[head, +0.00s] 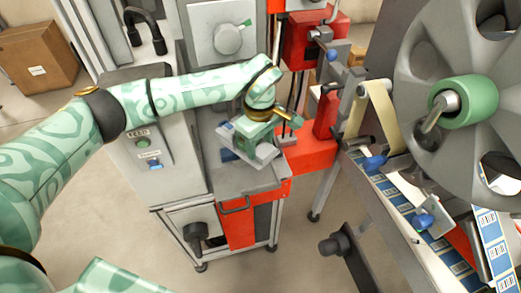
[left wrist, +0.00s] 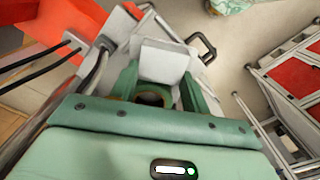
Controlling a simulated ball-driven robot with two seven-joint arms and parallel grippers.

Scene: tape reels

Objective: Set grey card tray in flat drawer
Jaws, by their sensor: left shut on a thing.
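My left gripper (head: 257,140) is shut on the grey card tray (head: 262,156), which looks tilted over the grey flat drawer (head: 240,184). In the left wrist view, the pale grey tray (left wrist: 163,62) sits between my green fingers (left wrist: 155,92). The drawer has a dark handle (head: 234,206) at its front, which also shows in the left wrist view (left wrist: 207,48). My arm and gripper hide part of the tray and the drawer's back. I cannot tell whether the tray touches the drawer. My right gripper is not in view.
A grey cabinet with a green button (head: 143,142) stands left of the drawer. Red machine parts (head: 312,150) stand right of it. A large reel (head: 465,70) and label strip (head: 400,205) fill the right side. A black knob (head: 195,232) sticks out below.

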